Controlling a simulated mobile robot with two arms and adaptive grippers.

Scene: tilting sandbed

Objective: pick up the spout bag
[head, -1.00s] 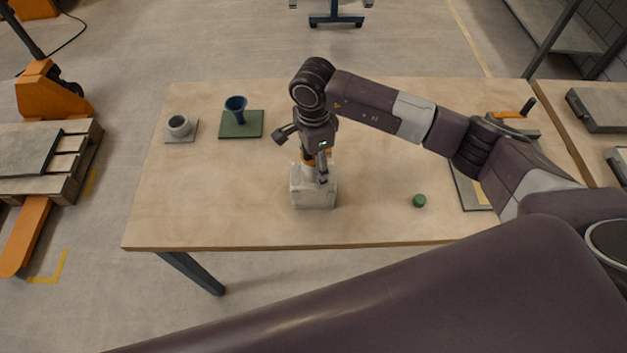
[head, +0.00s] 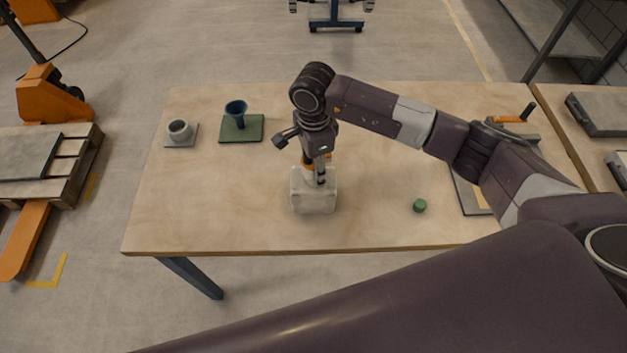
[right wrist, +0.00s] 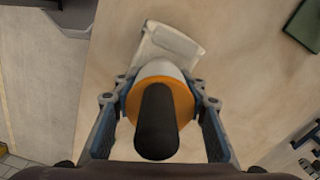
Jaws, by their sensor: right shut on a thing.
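The spout bag (head: 314,200) is a pale, off-white bag with an orange collar, near the middle of the table's front half in the head view. In the right wrist view the bag (right wrist: 170,42) lies beyond its white neck, orange ring and black spout end. My right gripper (head: 319,172) points down from above and is shut on the spout bag at its neck. In the right wrist view its fingers stand on both sides of the orange ring. I cannot tell whether the bag touches the table. My left gripper is not in view.
On the wooden table (head: 230,190) are a blue funnel-like cup (head: 236,110) on a green plate (head: 252,131), a grey cup (head: 179,130) on a grey plate, and a small green cap (head: 419,206). A tray (head: 466,193) sits at the right. The front left is clear.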

